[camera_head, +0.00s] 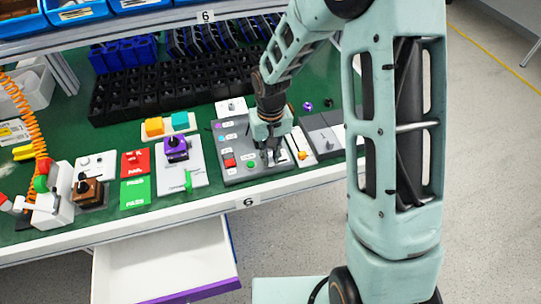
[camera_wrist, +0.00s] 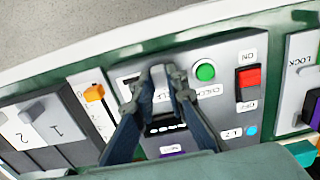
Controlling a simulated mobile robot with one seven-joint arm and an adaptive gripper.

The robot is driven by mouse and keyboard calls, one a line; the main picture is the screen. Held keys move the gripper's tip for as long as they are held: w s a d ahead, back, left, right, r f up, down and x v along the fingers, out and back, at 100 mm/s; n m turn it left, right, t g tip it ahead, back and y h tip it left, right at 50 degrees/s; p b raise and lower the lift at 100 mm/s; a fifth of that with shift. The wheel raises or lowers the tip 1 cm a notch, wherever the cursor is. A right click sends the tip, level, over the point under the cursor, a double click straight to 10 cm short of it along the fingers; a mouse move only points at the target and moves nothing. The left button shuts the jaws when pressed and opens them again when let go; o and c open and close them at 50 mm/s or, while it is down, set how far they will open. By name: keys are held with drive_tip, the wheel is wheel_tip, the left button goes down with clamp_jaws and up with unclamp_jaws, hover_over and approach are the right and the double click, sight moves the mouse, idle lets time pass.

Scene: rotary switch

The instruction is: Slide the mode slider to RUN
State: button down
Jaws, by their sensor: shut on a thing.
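My gripper (camera_head: 270,154) reaches down onto a grey control panel (camera_head: 243,177) at the front of the green bench. In the wrist view its fingertips (camera_wrist: 160,78) are closed together around the mode slider's small knob, which the fingers mostly hide. The panel also fills the middle of the wrist view (camera_wrist: 228,120). A printed label beside the fingers seems to read CHECK; the RUN mark cannot be made out.
On the same panel are a green button (camera_wrist: 205,70) and a red ON/OFF rocker (camera_wrist: 249,78). An orange slider (camera_wrist: 94,93) stands on a separate white plate beside it. Black bins (camera_head: 170,88) stand behind. An open drawer (camera_head: 165,262) juts out below the bench.

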sight(285, 161)
drive_tip(key=shift+w+d, duration=0.2)
drive_tip(key=shift+d, duration=0.5)
drive_tip(key=shift+w+d, duration=0.25)
drive_tip(key=shift+d, duration=0.45)
drive_tip(key=shift+w+d, duration=0.2)
drive_tip(key=shift+d, duration=0.5)
drive_tip(key=c, duration=1.9)
unclamp_jaws()
drive_tip(key=shift+d, duration=0.1)
drive_tip(key=shift+c, duration=0.2)
wheel_tip(285, 161, up, 12)
